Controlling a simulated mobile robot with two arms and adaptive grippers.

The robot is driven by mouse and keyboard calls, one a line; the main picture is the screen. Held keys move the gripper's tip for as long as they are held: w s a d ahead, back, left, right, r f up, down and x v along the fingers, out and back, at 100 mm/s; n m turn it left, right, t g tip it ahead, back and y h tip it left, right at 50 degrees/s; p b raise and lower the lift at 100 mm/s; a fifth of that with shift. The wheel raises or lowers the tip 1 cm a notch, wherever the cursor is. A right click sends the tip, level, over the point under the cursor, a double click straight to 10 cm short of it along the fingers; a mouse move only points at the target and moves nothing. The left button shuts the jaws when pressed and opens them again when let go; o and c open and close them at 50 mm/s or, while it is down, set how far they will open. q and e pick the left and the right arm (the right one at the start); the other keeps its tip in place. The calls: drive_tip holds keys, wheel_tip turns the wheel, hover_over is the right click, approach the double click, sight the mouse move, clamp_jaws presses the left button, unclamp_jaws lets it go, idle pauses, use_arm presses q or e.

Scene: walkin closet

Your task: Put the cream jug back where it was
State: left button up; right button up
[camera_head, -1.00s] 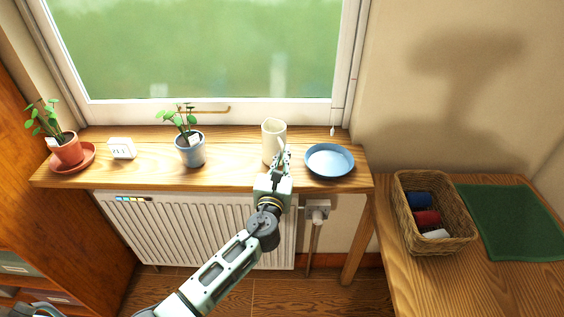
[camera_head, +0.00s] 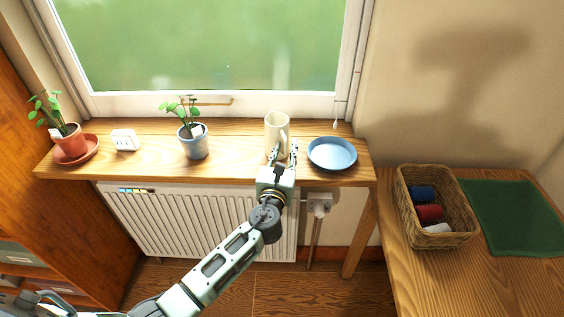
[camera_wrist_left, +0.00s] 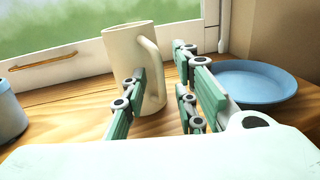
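The cream jug (camera_head: 276,130) stands upright on the wooden window sill, between the blue plant pot and the blue dish. Its handle (camera_wrist_left: 153,62) points toward the right and toward me. My left gripper (camera_head: 282,154) is just in front of the jug. In the left wrist view its fingers (camera_wrist_left: 163,103) are spread apart, with the jug's handle showing in the gap beyond them. Nothing is gripped. The left finger covers part of the jug's lower body. I cannot tell whether a finger touches the jug. My right gripper is not in view.
On the sill (camera_head: 237,160), the blue dish (camera_head: 332,154) is close to the right of my gripper. The potted plant in the blue pot (camera_head: 194,146) is farther left. The window (camera_head: 210,50) is behind. A wicker basket (camera_head: 463,215) stands on the table at right.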

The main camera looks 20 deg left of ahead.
use_arm(q)
drive_tip(key=s+d+b, duration=0.1)
drive_tip(key=s, duration=1.1)
drive_tip(key=shift+d, duration=0.25)
drive_tip(key=s+a+f+n+g, duration=0.1)
drive_tip(key=s+f+n+g, duration=0.25)
drive_tip(key=f, duration=0.85)
drive_tip(key=s+a+f+n+g+h, duration=0.15)
drive_tip(key=s+f+n, duration=0.3)
drive_tip(key=f, duration=0.65)
drive_tip(key=s+a+f+n+g+y, duration=0.1)
drive_tip(key=s+a+f+n+g, duration=0.2)
drive_tip(key=f, duration=0.9)
drive_tip(key=s+f+n+g, duration=0.3)
drive_tip(key=s+f+n, duration=0.3)
drive_tip(key=s, duration=0.6)
drive_tip(key=s+f+n+g+h, duration=0.1)
drive_tip(key=s+f+n+g, duration=0.2)
drive_tip(key=s+f+n, duration=0.4)
drive_tip(key=s+f+n+g, duration=0.2)
drive_tip(key=s+f+n, duration=0.5)
drive_tip(key=s, duration=1)
drive_tip(key=shift+s+a+f+n+g+h, duration=0.2)
drive_tip(key=shift+n+g+h, duration=0.2)
drive_tip(key=shift+n, duration=0.3)
